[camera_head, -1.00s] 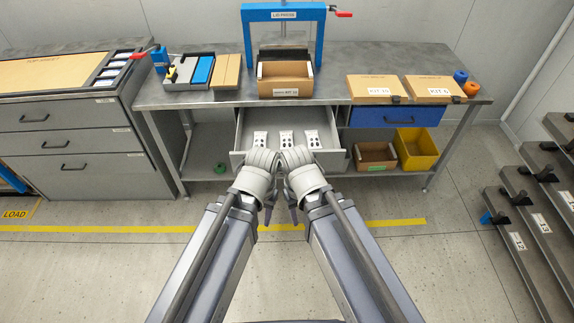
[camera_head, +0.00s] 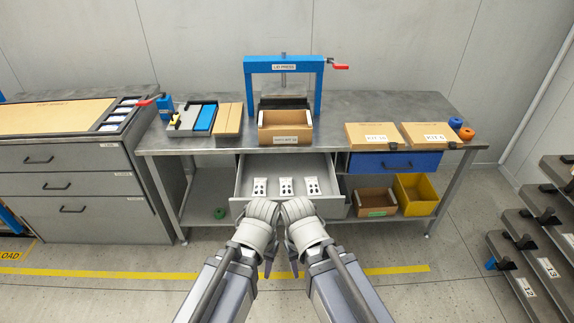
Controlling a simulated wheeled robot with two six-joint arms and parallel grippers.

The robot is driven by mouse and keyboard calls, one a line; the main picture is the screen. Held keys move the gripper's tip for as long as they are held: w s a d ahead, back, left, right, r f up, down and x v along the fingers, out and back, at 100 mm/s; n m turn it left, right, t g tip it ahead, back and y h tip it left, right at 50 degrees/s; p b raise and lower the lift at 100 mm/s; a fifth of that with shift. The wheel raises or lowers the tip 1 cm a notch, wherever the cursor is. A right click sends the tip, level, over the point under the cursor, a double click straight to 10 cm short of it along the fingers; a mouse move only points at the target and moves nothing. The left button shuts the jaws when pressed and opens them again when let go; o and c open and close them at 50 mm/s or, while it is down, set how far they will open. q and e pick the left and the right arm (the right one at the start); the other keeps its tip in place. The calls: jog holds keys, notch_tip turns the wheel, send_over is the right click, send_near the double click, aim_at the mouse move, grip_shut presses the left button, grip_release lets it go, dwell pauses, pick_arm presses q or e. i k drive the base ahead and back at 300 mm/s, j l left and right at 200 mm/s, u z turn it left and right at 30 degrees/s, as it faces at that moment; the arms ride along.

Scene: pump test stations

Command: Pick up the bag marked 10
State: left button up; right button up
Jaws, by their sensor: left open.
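Three small white bags with dark marks lie side by side in the open grey drawer (camera_head: 238,186): a left bag (camera_head: 260,187), a middle bag (camera_head: 286,187) and a right bag (camera_head: 312,186). Their marks are too small to read, so I cannot tell which is 10. My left gripper (camera_head: 268,268) hangs pointing down, in front of and below the drawer in the picture; it is open and empty. My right gripper (camera_head: 294,268) hangs close beside it, with its jaw opening unclear. Neither touches a bag.
The bench (camera_head: 360,109) carries a blue lid press (camera_head: 284,66), an open cardboard box (camera_head: 285,133) and two flat kit boxes (camera_head: 374,137) (camera_head: 430,135). A closed blue drawer (camera_head: 393,163) and yellow bin (camera_head: 416,195) are right of the open drawer. A stepped rack (camera_head: 525,240) stands far right.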

aim_at(259, 184)
jog(key=i+l+u, duration=0.1)
jog(key=u, duration=0.5)
jog(key=i+l+u, duration=0.25)
jog(key=l+u, duration=0.25)
jog(key=l, duration=0.2)
jog(key=i+l+u, duration=0.25)
jog(key=l, duration=0.15)
jog(key=i+l, duration=0.1)
jog(key=l, duration=0.55)
jog(key=i+l+u, duration=0.1)
jog(key=l, duration=1.3)
jog(key=i+j+u, duration=0.05)
jog(key=i, duration=0.05)
